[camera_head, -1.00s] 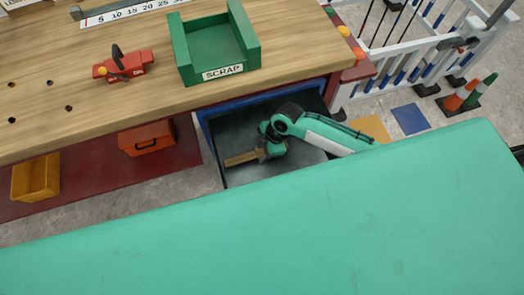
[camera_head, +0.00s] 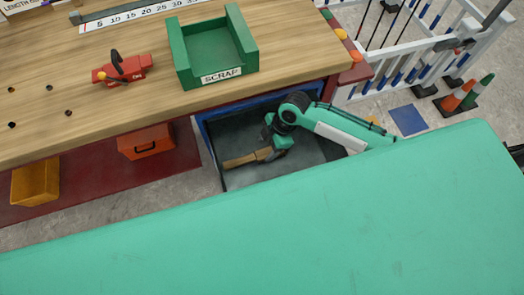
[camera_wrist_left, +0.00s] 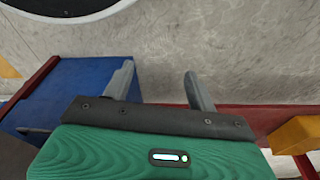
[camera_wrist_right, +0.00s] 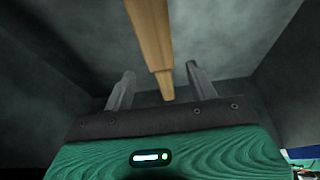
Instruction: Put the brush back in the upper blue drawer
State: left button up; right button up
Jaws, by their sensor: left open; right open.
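The brush (camera_head: 246,158) lies inside the open blue drawer (camera_head: 211,150), which has a dark interior and sits under the bench's right end. Its wooden part is tan; the rest is partly hidden by my right gripper (camera_head: 270,150). In the right wrist view the brush (camera_wrist_right: 151,35) runs between and beyond the open fingers of my right gripper (camera_wrist_right: 160,70), with clear gaps on both sides. My left gripper (camera_wrist_left: 157,72) is open and empty in the left wrist view; it is out of the head view. A blue box-like surface (camera_wrist_left: 75,85) shows beside it.
The wooden bench top (camera_head: 110,120) carries a green SCRAP tray (camera_head: 185,65) and a red tool (camera_head: 125,68). A red toolbox (camera_head: 146,142) and a yellow bin (camera_head: 35,182) stand on the lower shelf. A white fence (camera_head: 415,55) and a cone (camera_head: 458,96) stand at right.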

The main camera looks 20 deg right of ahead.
pick_arm(q)
notch_tip(320, 180, down, 2)
jog(key=shift+f, duration=0.1)
pick_arm(e)
jog(key=v, duration=0.6)
jog(key=shift+r, duration=0.25)
pick_arm(q)
jog(key=shift+w, duration=0.15)
